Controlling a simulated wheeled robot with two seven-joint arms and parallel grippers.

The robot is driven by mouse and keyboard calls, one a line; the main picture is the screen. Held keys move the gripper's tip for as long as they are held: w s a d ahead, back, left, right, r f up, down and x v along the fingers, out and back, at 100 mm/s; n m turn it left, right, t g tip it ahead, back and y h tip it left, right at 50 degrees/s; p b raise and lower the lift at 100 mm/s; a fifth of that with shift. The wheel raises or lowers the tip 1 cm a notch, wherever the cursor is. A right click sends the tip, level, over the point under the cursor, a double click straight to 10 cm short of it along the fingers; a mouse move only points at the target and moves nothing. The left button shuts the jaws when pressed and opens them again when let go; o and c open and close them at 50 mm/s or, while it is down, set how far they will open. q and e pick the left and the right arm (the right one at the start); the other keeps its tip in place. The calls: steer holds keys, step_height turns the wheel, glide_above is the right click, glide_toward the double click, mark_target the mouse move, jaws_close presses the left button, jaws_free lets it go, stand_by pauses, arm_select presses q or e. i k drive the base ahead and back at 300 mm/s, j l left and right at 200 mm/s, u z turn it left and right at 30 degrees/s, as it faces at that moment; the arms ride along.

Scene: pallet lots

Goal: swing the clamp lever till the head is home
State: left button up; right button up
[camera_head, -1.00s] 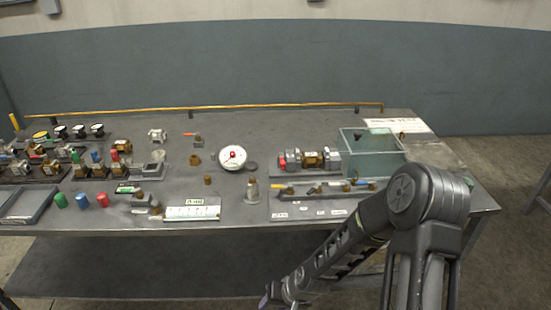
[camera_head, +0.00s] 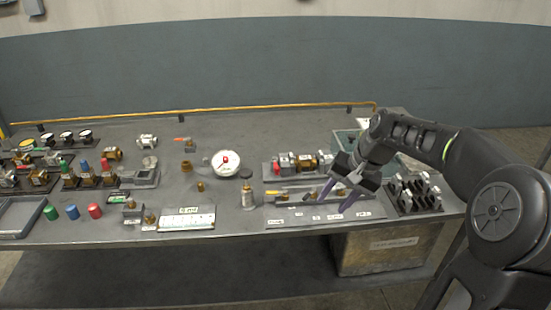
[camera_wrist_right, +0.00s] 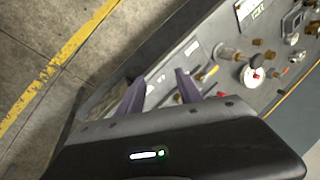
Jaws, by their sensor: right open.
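No clamp lever can be made out for certain. A small part with an orange-red handle (camera_head: 183,139) lies toward the back of the bench, and a yellow-handled item (camera_head: 278,197) lies in a tray at the right; either is too small to identify. My right gripper (camera_head: 333,203) is open and empty over the front right of the bench, its purple fingers pointing down near a labelled strip. It also shows in the right wrist view (camera_wrist_right: 158,82), with nothing between the fingers. My left gripper is not in view.
A round white gauge with a red knob (camera_head: 226,163) and a brass-and-metal cylinder (camera_head: 248,197) stand mid-bench. A greenish clear bin (camera_head: 346,143) and a dark rack of metal parts (camera_head: 416,194) are near my right arm. Valves and coloured cylinders crowd the left.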

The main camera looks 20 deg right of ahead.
mark_target(277, 168)
steer(key=i, duration=0.85)
